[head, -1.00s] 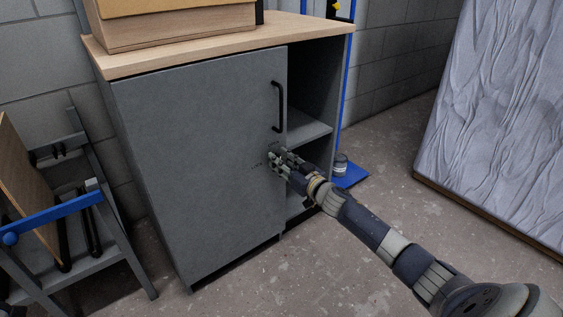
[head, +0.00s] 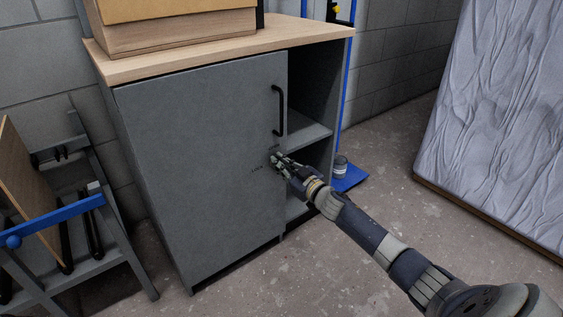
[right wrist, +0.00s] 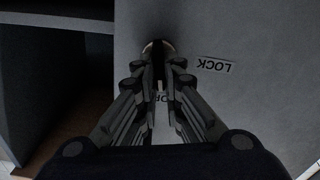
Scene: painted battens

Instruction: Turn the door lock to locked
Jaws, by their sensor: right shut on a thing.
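The grey cabinet door (head: 205,160) is shut flat on the left part of the cabinet. The door lock (right wrist: 158,47) shows in the right wrist view as a small round piece with a dark turn between my fingertips. The word LOCK (right wrist: 214,65) is printed beside it, and another label is partly hidden behind my fingers. My right gripper (head: 275,160) is at the door's right edge, below the black handle, shut on the lock's turn; it also shows in the right wrist view (right wrist: 158,68). My left gripper is out of view.
The black door handle (head: 279,110) stands just above my right gripper. Open shelves (head: 308,135) are to the right of the door. A grey stand (head: 75,235) is at the left, a wrapped panel (head: 500,120) at the right.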

